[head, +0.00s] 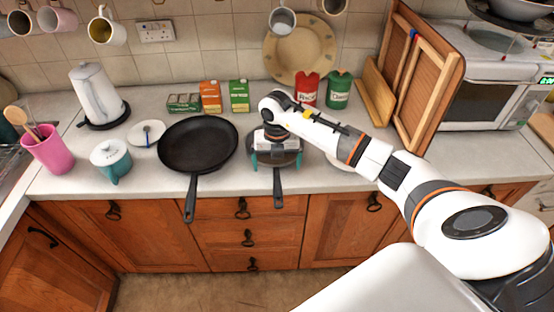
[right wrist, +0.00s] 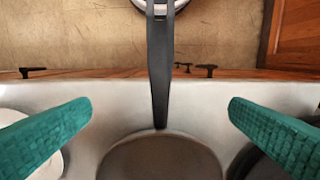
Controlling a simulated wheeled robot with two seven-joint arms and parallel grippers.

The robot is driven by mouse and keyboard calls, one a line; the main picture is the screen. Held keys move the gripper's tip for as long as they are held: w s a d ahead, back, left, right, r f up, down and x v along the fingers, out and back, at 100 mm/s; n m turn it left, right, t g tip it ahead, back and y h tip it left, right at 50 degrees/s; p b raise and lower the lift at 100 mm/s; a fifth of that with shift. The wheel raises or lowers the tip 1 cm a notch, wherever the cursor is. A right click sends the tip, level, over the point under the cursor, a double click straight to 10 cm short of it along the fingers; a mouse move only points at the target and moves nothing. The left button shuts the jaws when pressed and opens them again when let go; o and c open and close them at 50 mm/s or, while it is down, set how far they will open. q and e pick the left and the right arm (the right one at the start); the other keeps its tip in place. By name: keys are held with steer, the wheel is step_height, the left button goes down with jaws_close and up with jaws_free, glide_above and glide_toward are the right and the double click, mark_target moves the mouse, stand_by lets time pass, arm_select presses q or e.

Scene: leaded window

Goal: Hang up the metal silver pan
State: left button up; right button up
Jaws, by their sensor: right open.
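The smaller grey pan (head: 279,189) lies on the counter right of the large black pan (head: 200,146), its dark handle pointing over the front edge. Most of its bowl is hidden under my right gripper (head: 277,161). In the right wrist view the pan (right wrist: 160,160) shows at the bottom, its handle running up between the fingers. My right gripper (right wrist: 160,105) is open, with its teal fingers spread wide on either side of the handle and apart from it. My left gripper is not in view.
Mugs, including a yellow one (head: 107,30), hang along the wall above. Boxes (head: 210,96), a red canister (head: 307,88) and a green canister (head: 339,89) stand behind. A kettle (head: 97,95), teal pot (head: 111,160) and pink utensil cup (head: 48,150) are left. Wooden boards (head: 420,75) lean right.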

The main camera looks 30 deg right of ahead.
mark_target(277, 177)
step_height(277, 177, down, 7)
steer(key=b, duration=0.4)
steer(key=shift+r, duration=0.1)
jaws_close()
stand_by(0.4)
stand_by(0.5)
steer(key=shift+r, duration=0.2)
steer(key=shift+w+r+p, duration=0.1)
steer(key=shift+r+p, duration=0.25)
steer(key=shift+r, duration=0.2)
steer(key=shift+r+p, duration=1.25)
steer(key=shift+r, duration=0.6)
